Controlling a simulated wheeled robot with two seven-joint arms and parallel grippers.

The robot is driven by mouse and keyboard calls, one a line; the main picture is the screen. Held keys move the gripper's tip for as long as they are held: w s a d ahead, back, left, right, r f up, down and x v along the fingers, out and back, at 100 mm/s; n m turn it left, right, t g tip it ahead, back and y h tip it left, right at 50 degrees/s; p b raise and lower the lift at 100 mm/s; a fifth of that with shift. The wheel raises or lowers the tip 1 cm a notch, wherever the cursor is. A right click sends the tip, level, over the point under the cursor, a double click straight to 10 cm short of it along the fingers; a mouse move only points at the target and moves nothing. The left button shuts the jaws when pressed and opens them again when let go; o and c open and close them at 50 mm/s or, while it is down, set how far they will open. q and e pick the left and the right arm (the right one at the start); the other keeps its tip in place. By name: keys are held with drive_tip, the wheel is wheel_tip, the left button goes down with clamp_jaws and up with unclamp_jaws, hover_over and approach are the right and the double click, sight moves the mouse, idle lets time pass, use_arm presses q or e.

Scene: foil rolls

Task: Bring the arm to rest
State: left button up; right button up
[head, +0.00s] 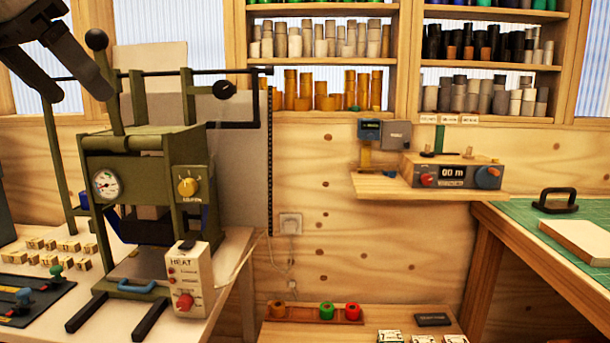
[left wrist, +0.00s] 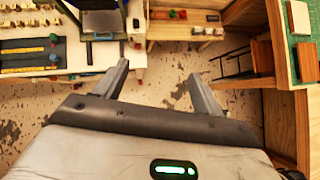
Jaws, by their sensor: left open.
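My left gripper (head: 80,95) hangs at the upper left of the head view, dark, in front of the window and beside the ball-topped lever of the green press (head: 125,165). In the left wrist view the two fingers of my left gripper (left wrist: 158,73) stand wide apart. Nothing is between them, and the floor and bench edge show beyond. My right gripper is in neither view.
The press stands on a white bench (head: 225,250) with a heat control box (head: 188,280). A low wooden table (head: 285,331) holds colored foil rolls (head: 327,310). A green cutting mat (head: 535,238) lies on the right bench. Shelves of rolls (head: 320,92) line the back wall.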

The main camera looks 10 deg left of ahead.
use_arm(q)
drive_tip(key=w+f+n+t+h, duration=0.1)
drive_tip(key=w+f+n+h, duration=0.3)
drive_tip(key=f, duration=0.6)
drive_tip(key=w+f+n+h, duration=0.1)
drive_tip(key=w+f+h, duration=0.2)
drive_tip(key=f+h, duration=0.5)
wheel_tip(320, 180, down, 23)
drive_tip(key=s+d+n+t+y, duration=0.15)
drive_tip(key=n+t+y, duration=0.45)
drive_tip(key=n, duration=1)
drive_tip(key=s+d+f+n+g+y, duration=0.3)
drive_tip(key=s+d+f+n+g, duration=0.1)
drive_tip(key=s+d+f+n, duration=1)
wheel_tip(320, 180, down, 4)
drive_tip(key=shift+d+f+y, duration=0.2)
drive_tip(key=shift+d+y, duration=0.2)
drive_tip(key=shift+d, duration=0.8)
